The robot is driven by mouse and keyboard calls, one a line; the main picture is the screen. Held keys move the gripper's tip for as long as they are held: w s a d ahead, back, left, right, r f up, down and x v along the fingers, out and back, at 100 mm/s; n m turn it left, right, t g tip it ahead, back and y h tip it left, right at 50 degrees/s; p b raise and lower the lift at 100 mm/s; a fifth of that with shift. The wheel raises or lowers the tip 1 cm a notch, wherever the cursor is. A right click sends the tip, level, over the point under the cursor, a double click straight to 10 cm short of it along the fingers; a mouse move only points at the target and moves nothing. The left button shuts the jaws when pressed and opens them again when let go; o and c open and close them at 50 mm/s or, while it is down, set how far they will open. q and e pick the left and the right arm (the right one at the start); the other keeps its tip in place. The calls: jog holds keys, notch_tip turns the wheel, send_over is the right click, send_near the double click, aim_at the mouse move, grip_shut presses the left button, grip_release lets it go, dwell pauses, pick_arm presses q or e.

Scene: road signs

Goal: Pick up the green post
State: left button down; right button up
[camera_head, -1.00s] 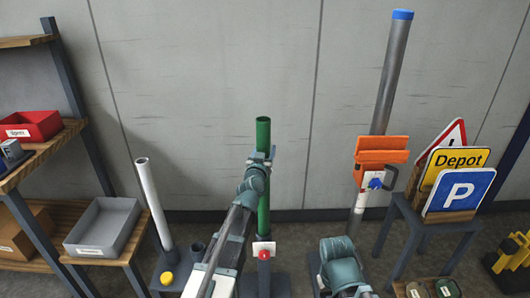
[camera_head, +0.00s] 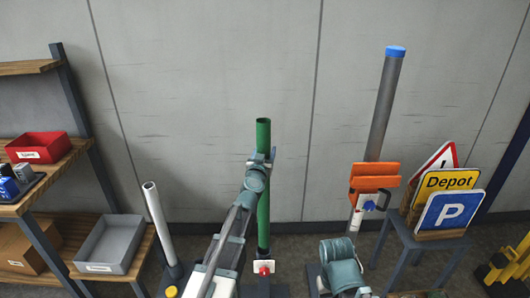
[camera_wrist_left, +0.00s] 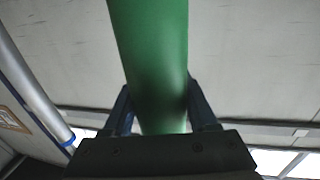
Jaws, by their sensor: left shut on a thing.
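The green post (camera_head: 263,215) stands upright in the middle of the head view, in front of the wall. Its lower end meets a dark base with a white plate and red knob (camera_head: 264,267); whether the end is still inside the base cannot be told. My left gripper (camera_head: 262,158) is shut on the post's upper part, a little below its top. In the left wrist view the green post (camera_wrist_left: 155,65) runs between the two fingers (camera_wrist_left: 160,112). My right arm shows at the bottom of the head view, but its gripper does not.
A white post (camera_head: 157,220) leans left of the green one. A tall grey post (camera_head: 382,110) with a blue cap and orange clamp (camera_head: 374,178) stands right. Signs (camera_head: 447,196) sit on a stool. A shelf holds a red bin (camera_head: 38,154) and grey tray (camera_head: 110,243).

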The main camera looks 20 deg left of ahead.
aim_at(265, 142)
pick_arm(q)
jog(key=shift+r+p, duration=1.45)
jog(key=shift+r, duration=0.5)
pick_arm(e)
jog(key=shift+r, duration=1.95)
